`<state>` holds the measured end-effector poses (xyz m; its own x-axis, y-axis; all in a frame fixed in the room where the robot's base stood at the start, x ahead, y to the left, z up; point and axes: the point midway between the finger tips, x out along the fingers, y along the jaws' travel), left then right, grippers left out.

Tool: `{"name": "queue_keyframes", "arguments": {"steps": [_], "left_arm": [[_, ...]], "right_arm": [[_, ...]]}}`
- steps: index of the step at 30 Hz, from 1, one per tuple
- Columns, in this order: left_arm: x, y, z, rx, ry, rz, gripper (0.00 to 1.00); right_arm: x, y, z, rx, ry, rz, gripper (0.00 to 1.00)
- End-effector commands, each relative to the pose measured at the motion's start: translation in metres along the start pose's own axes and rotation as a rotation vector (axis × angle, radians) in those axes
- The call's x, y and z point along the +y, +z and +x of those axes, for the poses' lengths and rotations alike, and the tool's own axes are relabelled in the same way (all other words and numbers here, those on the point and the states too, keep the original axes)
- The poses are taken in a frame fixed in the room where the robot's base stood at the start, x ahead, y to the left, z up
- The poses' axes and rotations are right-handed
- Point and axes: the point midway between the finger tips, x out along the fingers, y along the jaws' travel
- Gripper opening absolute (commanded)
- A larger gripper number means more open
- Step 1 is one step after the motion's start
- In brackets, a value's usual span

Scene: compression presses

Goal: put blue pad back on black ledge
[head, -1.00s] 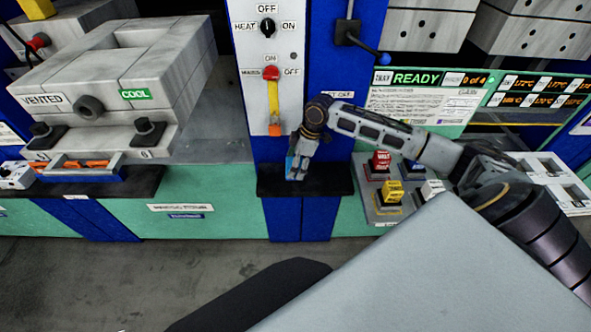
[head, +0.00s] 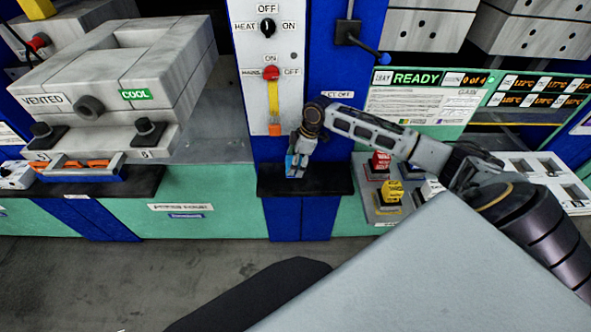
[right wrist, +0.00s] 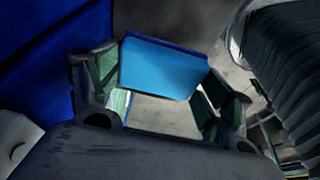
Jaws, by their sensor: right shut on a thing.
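The blue pad (head: 291,166) is in the jaws of my right gripper (head: 298,168) at the black ledge (head: 337,181), in front of the blue column. In the right wrist view the blue pad (right wrist: 161,68) shows as a flat bright blue piece between the two fingers of the right gripper (right wrist: 160,88), which is shut on it. In the head view the pad and fingers overlap the left middle part of the ledge. Whether the pad touches the ledge cannot be told. My left gripper is not in view.
A control panel (head: 271,50) with knob and red switch is above the ledge. A button box (head: 383,205) with red, yellow and white buttons stands right of it, under my right forearm. A grey press (head: 120,75) is at left. Floor in front is clear.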

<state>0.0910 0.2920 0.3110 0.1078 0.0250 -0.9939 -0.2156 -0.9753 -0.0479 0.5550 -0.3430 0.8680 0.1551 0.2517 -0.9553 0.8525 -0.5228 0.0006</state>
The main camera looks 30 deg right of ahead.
Motion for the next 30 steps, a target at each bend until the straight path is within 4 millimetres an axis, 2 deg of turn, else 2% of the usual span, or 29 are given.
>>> {"name": "queue_keyframes", "arguments": {"steps": [11, 29, 30], "left_arm": [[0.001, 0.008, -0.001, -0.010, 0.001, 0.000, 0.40], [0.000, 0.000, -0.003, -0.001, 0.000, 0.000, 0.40], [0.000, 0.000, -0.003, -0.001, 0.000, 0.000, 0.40]], "right_arm": [[-0.001, 0.012, 0.040, -0.001, -0.002, 0.001, 0.53], [0.003, 0.015, 0.048, -0.001, 0.000, 0.000, 0.53], [0.004, 0.015, 0.047, -0.001, 0.000, 0.000, 0.85]]}}
